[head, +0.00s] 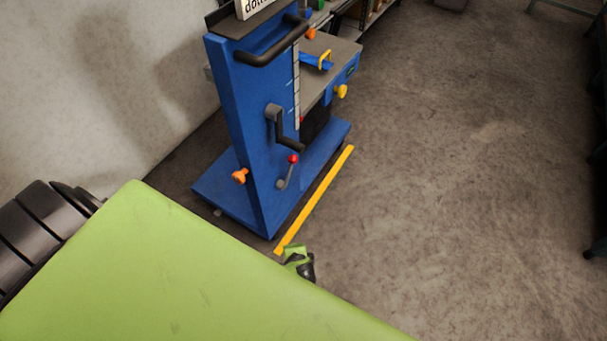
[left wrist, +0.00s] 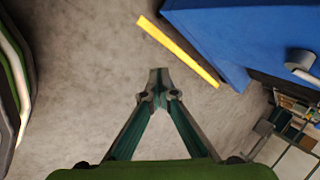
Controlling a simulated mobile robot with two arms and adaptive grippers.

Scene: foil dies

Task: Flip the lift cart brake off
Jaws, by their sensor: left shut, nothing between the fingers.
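The blue lift cart (head: 250,130) stands upright by the wall in the head view. I cannot tell for sure which one is the brake. My left gripper (head: 303,264) is low in front of the cart, partly hidden by my green arm. In the left wrist view its fingers (left wrist: 158,78) are shut and empty, apart from the cart's blue base (left wrist: 240,35). My right gripper is not in view.
A yellow floor strip (head: 315,200) runs along the cart's right side and shows in the left wrist view (left wrist: 180,50). The cart's grey platform (head: 340,53) bears a blue and yellow item. Shelving (head: 372,12) stands behind.

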